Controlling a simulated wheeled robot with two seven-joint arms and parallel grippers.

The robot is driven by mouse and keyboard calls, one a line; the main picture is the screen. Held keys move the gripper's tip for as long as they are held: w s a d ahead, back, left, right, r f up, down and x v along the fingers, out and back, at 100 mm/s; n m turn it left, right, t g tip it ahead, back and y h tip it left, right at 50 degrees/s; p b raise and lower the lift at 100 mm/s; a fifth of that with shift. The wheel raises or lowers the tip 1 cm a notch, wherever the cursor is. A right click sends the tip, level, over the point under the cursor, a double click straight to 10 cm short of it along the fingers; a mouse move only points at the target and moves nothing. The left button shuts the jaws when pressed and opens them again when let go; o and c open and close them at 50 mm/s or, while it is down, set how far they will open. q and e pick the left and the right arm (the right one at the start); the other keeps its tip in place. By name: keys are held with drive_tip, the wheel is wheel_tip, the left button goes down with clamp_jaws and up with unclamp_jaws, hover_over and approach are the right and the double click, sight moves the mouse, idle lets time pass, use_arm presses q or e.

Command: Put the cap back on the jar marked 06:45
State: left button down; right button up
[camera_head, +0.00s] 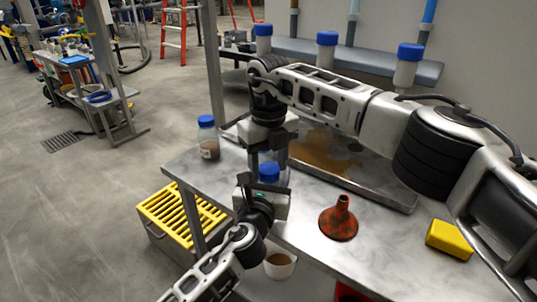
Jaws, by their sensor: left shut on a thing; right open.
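A blue cap (269,172) shows between my two grippers, above the shelf of the metal bench. The body below it is hidden behind my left gripper (264,194), which is shut on what seems to be the jar under this cap. Whether the cap sits fully on the jar cannot be told. My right gripper (268,158) points down from above, open, with its fingers close around the space over the cap. Another jar (209,149) with a blue cap and brown contents stands upright at the bench's left end. No 06:45 mark is readable.
A stained metal tray (392,194) lies behind the grippers. A rusty red funnel (339,219) and a yellow block (449,240) are on the bench (310,200) to the right. A white cup (280,264) is below. Several blue-capped bottles (326,50) stand at the back.

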drive_tip(key=c, duration=0.8)
drive_tip(key=m, duration=0.4)
drive_tip(key=shift+m, duration=0.4)
drive_tip(key=o, duration=1.1)
drive_tip(key=shift+r, duration=2.3)
drive_tip(key=shift+c, duration=0.4)
